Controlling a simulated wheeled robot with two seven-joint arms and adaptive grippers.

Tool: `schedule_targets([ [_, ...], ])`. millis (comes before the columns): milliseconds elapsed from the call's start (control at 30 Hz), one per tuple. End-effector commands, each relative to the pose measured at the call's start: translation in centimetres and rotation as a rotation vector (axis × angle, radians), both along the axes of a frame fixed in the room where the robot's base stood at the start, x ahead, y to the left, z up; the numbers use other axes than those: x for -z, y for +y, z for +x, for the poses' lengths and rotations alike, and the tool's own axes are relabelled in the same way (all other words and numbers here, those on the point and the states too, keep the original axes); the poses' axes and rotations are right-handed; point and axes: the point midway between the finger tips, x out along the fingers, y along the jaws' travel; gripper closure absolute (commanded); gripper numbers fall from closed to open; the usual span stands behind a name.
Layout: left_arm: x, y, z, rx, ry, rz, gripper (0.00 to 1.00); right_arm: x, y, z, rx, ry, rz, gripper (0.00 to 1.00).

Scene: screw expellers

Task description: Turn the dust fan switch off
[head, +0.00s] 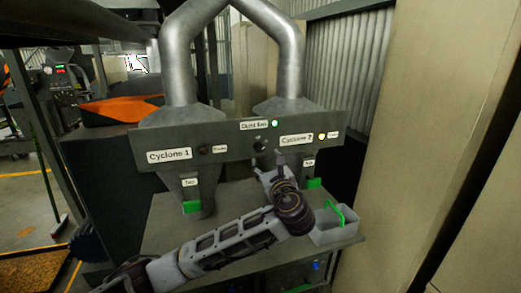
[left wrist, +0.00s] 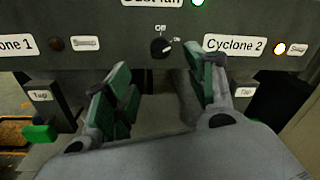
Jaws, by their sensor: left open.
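The dust fan switch is a small black knob (head: 260,146) on the grey control panel (head: 225,146), below the "Dust fan" label (head: 254,125). A green light (head: 274,124) beside that label is lit. In the left wrist view the knob (left wrist: 161,46) has a small "Off" mark above it and another small mark to its right; its exact setting is hard to read. My left gripper (head: 265,166) is just below and in front of the knob. In the left wrist view its open, empty fingers (left wrist: 157,70) are spread either side below the knob, apart from it. My right gripper is out of view.
The Cyclone 1 label (head: 169,155) and Cyclone 2 label (head: 296,140) flank the switch; an orange light (head: 322,136) is lit at right. Green-handled taps (head: 192,207) hang below.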

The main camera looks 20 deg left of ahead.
Motion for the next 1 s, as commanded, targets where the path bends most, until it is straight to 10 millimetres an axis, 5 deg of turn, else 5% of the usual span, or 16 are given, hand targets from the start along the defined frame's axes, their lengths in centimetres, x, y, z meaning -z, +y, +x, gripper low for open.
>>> schedule_targets([
  [600,-0.2,4.1,7.0,-0.001,0.000,0.001,0.44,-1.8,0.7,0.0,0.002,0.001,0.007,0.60],
  [1000,-0.1,5.2,9.1,-0.001,0.000,0.000,0.44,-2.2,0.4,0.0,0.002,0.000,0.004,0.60],
])
